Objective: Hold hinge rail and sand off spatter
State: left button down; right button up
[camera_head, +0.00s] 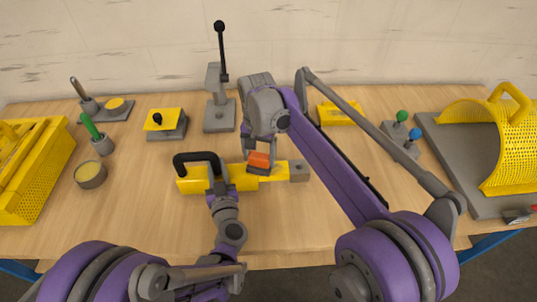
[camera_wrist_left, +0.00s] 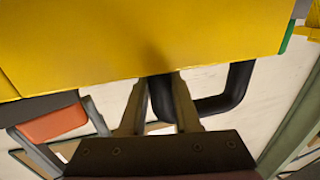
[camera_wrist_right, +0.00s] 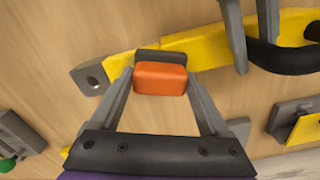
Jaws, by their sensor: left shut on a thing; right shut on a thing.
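The yellow hinge rail (camera_head: 273,178) lies across the middle front of the table, with a grey block at its right end and a black looped handle (camera_head: 196,157) at its left. My right gripper (camera_head: 260,158) is shut on an orange sanding block (camera_wrist_right: 160,79) with a dark grey pad. The pad is at the rail right of my left gripper; I cannot tell if it touches. I cannot make out spatter.
A grey lever press (camera_head: 219,115) stands behind the rail. A yellow-topped block (camera_head: 165,121), a round tin (camera_head: 90,175) and a yellow crate (camera_head: 35,170) are on the left. Green and blue knobs (camera_head: 402,115) and a yellow mesh guard (camera_head: 510,150) are on the right.

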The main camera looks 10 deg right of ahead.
jog(key=shift+a+r, duration=0.1)
jog(key=shift+r, duration=3.95)
jog(key=shift+f, duration=0.1)
jog(key=shift+f, duration=3.8)
jog(key=shift+c, duration=0.8)
jog(key=d, duration=0.2)
jog(key=shift+d+f, duration=0.2)
jog(key=shift+d, duration=2.75)
jog(key=shift+a, duration=3.7)
jog(key=shift+a+r, duration=0.15)
jog(key=shift+r, duration=0.5)
jog(key=shift+a+r, duration=0.15)
jog(key=shift+r, duration=3.3)
